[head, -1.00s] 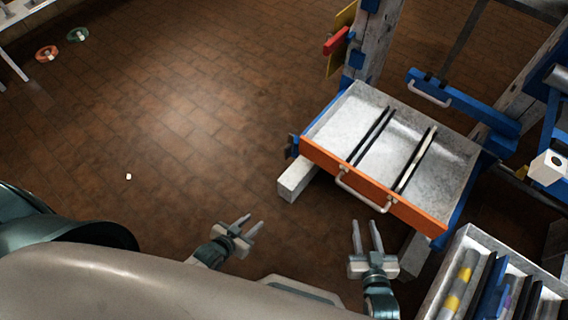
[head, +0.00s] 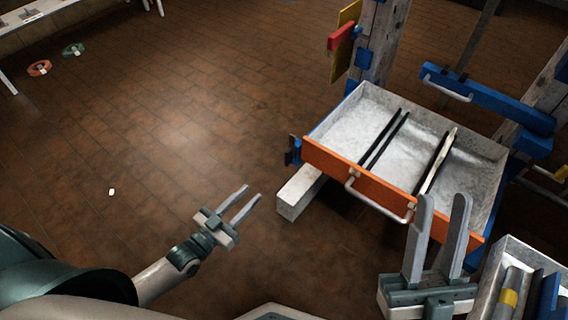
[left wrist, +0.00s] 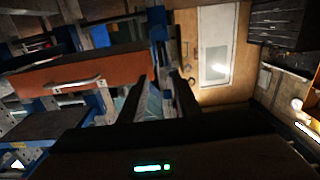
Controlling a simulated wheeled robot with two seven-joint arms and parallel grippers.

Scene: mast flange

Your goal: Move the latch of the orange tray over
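The orange tray (head: 345,176) is a pulled-out grey drawer with an orange front and a pale handle (head: 378,200). A small blue and dark piece (head: 293,150), possibly its latch, sits at the front's left end; its exact position is unclear. My left gripper (head: 253,191) is open and empty, left of and apart from the tray. The left wrist view shows the orange front (left wrist: 100,68) left of the open fingers (left wrist: 158,95). My right gripper (head: 443,202) is open, by the front's right part, overlapping it in view; contact cannot be told.
A grey bin (head: 489,301) with several items stands at lower right. A blue drawer front (head: 485,98) is behind the tray. A pale beam end (head: 296,197) juts out below the tray's left side. The floor (head: 180,110) at left is mostly clear.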

